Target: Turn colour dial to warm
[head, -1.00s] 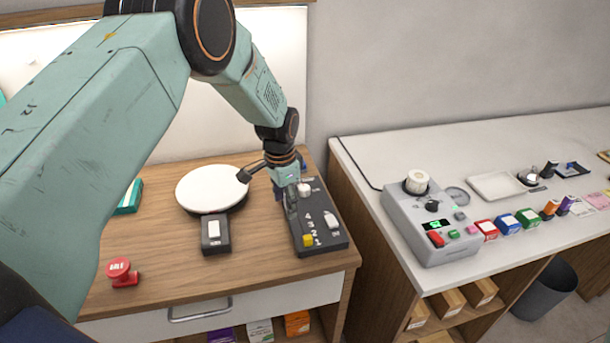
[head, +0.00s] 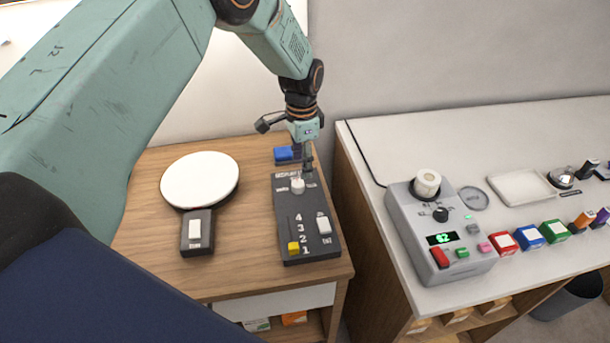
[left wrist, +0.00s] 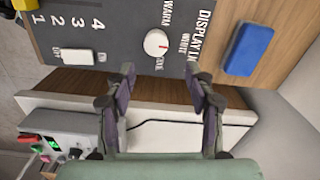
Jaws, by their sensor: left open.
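The colour dial is a white round knob (head: 297,186) near the far end of the dark display-light panel (head: 285,218). In the left wrist view the dial (left wrist: 156,43) bears a small red mark and has WARM and WHITE lettering around it; I cannot tell surely which label the mark points to. My left gripper (head: 308,165) is above the panel's far end, just beyond the dial in the picture. In the left wrist view its two fingers (left wrist: 160,80) are spread and empty, with the dial ahead between their lines, apart from them. My right gripper is not in view.
The panel also has a yellow slider (head: 293,247) at 1 and a white rocker switch (head: 323,224). A blue block (head: 284,155) lies beyond the panel. A round white plate on a stand (head: 200,180) is at left, a grey device (head: 437,225) on the right counter.

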